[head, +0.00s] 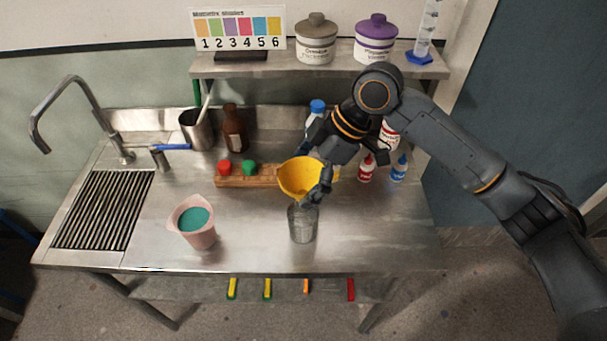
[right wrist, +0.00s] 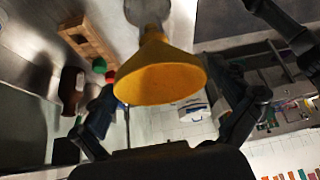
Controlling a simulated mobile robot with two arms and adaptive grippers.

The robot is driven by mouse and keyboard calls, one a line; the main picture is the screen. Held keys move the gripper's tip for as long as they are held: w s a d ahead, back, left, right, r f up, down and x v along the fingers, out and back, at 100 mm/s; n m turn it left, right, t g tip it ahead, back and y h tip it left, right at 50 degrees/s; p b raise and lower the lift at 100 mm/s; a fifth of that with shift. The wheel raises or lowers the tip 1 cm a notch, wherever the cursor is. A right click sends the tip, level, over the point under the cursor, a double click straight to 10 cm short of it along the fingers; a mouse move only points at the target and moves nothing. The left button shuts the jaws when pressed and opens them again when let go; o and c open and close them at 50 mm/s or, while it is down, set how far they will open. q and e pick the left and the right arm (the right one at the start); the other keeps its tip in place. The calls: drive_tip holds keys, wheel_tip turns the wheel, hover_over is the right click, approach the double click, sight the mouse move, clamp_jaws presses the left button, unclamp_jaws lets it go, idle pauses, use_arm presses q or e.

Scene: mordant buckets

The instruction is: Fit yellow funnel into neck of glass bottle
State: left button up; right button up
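The yellow funnel (head: 301,176) is above the clear glass bottle (head: 303,225) on the steel bench, wide mouth up and slightly tilted. Its stem meets the bottle's top, but how far it goes in is hidden. My right gripper (head: 322,177) is at the funnel's right side. In the right wrist view, the funnel (right wrist: 160,78) lies between the spread fingers (right wrist: 165,100), with narrow gaps on both sides, so the gripper looks open around it. There the stem points to the bottle (right wrist: 148,12) at the top edge. My left gripper is out of view.
A pink jug (head: 194,222) with teal liquid stands left of the bottle. Behind are a wooden rack (head: 235,182) with red and green caps, a brown bottle (head: 235,130), and small red (head: 366,170) and blue (head: 398,170) bottles. The front right of the bench is clear.

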drive_tip(key=v, duration=1.2)
